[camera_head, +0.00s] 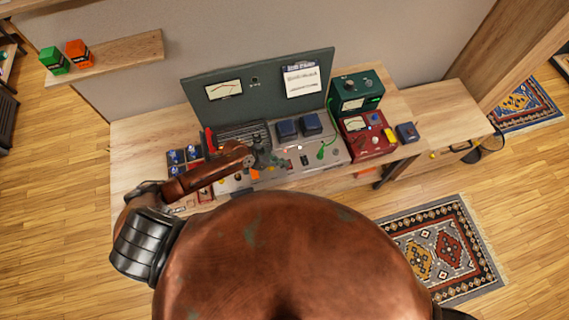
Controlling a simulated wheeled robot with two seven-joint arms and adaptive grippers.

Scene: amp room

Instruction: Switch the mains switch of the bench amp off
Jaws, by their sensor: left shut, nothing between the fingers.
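The bench amp (333,149) is a light grey chassis on the wooden bench, with two dark blue transformer blocks (288,130) on its top. A small black part (304,160) on its front portion may be the mains switch; it is too small to tell its position. My left arm reaches in from the left, and my left gripper (268,160) is at the front left of the amp, over or close to its panel. Its fingers are small and dark, shut and empty; I cannot tell whether they touch anything. The gripper and arm hide part of the amp. My right gripper is out of view.
A red meter box (369,148) and a green instrument (357,93) stand right of the amp. A green lead (332,124) hangs between them and the amp. A dark upright panel (255,88) stands behind. Blue-topped parts (176,157) sit at the left.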

